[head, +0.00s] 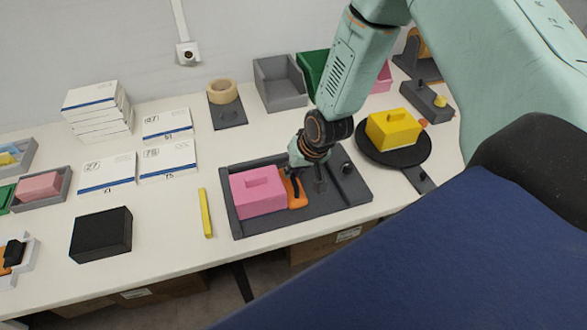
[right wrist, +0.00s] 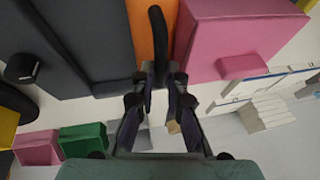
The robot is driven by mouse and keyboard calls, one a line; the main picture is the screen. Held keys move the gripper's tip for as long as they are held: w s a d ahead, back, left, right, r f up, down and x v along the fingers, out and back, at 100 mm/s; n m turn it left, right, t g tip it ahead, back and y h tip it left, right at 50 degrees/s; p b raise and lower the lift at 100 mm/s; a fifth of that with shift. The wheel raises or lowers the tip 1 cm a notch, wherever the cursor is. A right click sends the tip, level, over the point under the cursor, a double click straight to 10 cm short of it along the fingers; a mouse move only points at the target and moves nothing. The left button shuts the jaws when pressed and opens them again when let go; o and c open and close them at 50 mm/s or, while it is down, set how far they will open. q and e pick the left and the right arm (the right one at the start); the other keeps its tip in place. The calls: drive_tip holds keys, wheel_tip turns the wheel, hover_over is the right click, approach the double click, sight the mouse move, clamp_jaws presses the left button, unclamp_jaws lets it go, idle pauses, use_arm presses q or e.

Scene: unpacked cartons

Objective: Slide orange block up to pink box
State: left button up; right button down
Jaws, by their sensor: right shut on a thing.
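The pink box (head: 257,203) with a raised top grip sits at the left end of a dark grey tray (head: 333,204). The orange block (head: 297,201) with a black upright handle stands in the tray just right of the pink box. In the right wrist view the orange block (right wrist: 143,25) lies beside the pink box (right wrist: 225,45), with little or no gap showing. My right gripper (head: 296,178) is shut on the black handle (right wrist: 157,40) of the orange block; its fingers (right wrist: 160,78) show in the wrist view. It partly hides the block in the head view. My left gripper is not in view.
A dark block with a knob (head: 350,183) fills the tray's right end. A yellow block (head: 394,129) sits on a black round plate right of it. A yellow bar (head: 206,213) and black box (head: 101,234) lie left. Bare tabletop lies between them.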

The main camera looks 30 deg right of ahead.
drive_tip(key=shift+d, duration=0.1)
drive_tip(key=c, duration=1.4)
unclamp_jaws()
drive_tip(key=shift+s, duration=0.15)
drive_tip(key=shift+o, duration=0.2)
drive_tip(key=shift+d, duration=0.1)
